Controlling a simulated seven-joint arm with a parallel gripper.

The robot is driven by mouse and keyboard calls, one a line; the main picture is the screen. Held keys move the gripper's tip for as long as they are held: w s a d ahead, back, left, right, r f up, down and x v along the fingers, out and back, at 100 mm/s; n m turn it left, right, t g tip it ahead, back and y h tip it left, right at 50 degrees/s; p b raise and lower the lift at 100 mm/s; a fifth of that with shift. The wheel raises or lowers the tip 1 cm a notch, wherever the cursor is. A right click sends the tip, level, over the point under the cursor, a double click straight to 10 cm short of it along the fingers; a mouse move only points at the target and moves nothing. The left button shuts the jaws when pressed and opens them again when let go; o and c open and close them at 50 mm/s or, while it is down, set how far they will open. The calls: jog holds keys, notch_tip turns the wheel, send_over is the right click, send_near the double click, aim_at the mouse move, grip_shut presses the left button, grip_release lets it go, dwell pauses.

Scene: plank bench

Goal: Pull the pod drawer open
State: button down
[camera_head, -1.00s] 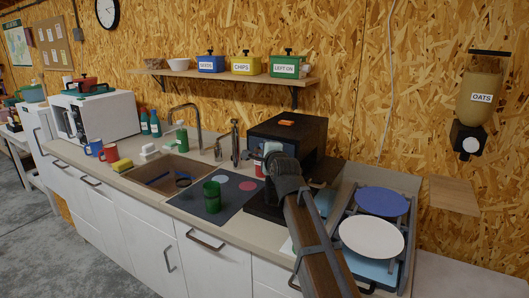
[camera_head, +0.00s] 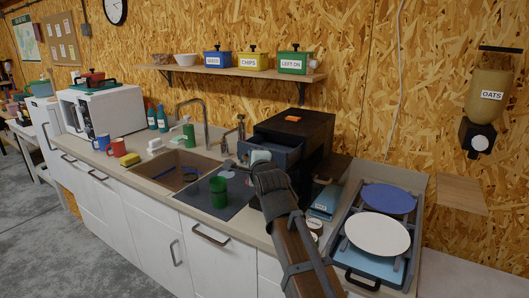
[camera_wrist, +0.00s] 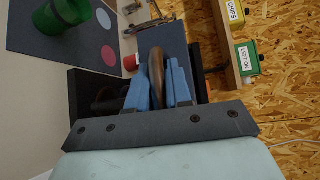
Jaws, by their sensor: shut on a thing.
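The pod drawer (camera_head: 284,150) sticks out of the front of a black cabinet (camera_head: 312,140) on the counter, part-way open. In the wrist view a blue-grey panel, apparently the drawer front (camera_wrist: 168,38), lies beyond my fingers. My gripper (camera_wrist: 166,68) has two blue fingers shut on the brown curved drawer handle (camera_wrist: 154,50). In the head view my arm and wrist stand in front of the drawer and hide the handle and fingertips. I cannot see what is inside the drawer.
An orange item (camera_head: 296,117) lies on the cabinet. A green cup (camera_head: 218,193) stands on the dark mat (camera_head: 238,206) left of my wrist. A dish rack with a white plate (camera_head: 377,236) and a blue plate (camera_head: 387,197) stands to the right. The sink (camera_head: 160,172) is left.

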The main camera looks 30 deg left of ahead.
jog(key=shift+s, duration=1.2)
jog(key=c, duration=1.1)
grip_release()
jog(key=v, duration=1.4)
jog(key=shift+a, duration=0.1)
